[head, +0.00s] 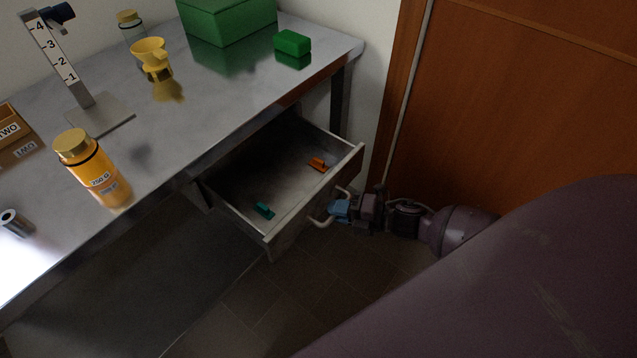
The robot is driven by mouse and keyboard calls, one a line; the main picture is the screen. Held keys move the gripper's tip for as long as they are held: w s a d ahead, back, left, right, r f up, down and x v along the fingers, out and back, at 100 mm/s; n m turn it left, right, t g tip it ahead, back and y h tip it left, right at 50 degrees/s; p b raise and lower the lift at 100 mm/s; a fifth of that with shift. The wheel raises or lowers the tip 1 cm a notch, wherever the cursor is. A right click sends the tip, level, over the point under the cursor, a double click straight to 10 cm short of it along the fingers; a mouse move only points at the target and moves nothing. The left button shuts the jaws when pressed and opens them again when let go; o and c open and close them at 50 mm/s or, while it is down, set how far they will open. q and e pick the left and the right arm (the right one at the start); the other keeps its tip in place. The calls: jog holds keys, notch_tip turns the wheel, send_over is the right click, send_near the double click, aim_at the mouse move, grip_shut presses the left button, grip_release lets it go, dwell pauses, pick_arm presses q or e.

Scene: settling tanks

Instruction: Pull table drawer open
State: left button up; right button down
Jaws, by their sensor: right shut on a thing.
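The table drawer (233,185) stands pulled out from under the metal table (200,110), its inside open to view. A teal piece (264,210) and an orange piece (317,164) lie on its floor. A pale handle (322,222) sticks out from the drawer's front. My right gripper (338,209), with blue parts at its tip, is at the handle and shut on it, coming from the right. The fingers are small and partly hidden by the handle. My left gripper is not in the view.
On the table stand an orange bottle (88,165), a numbered stand (60,65), a yellow funnel (150,55), a clear jar (132,35), a green box (228,18) and a green block (292,43). A wooden door (520,100) is at the right. Tiled floor (270,305) shows below the drawer.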

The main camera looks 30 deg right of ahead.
jog(key=s, duration=0.1)
jog(key=s+d, duration=0.1)
jog(key=s, duration=0.2)
jog(key=shift+s+d+p, duration=0.35)
jog(key=shift+d+p, duration=0.05)
jog(key=c, duration=1.1)
grip_release()
jog(key=shift+c, duration=0.2)
jog(key=shift+s, duration=0.1)
jog(key=v, duration=1)
jog(key=shift+s+d+r+p, duration=0.2)
jog(key=shift+d+p, duration=0.05)
jog(key=shift+p, duration=0.15)
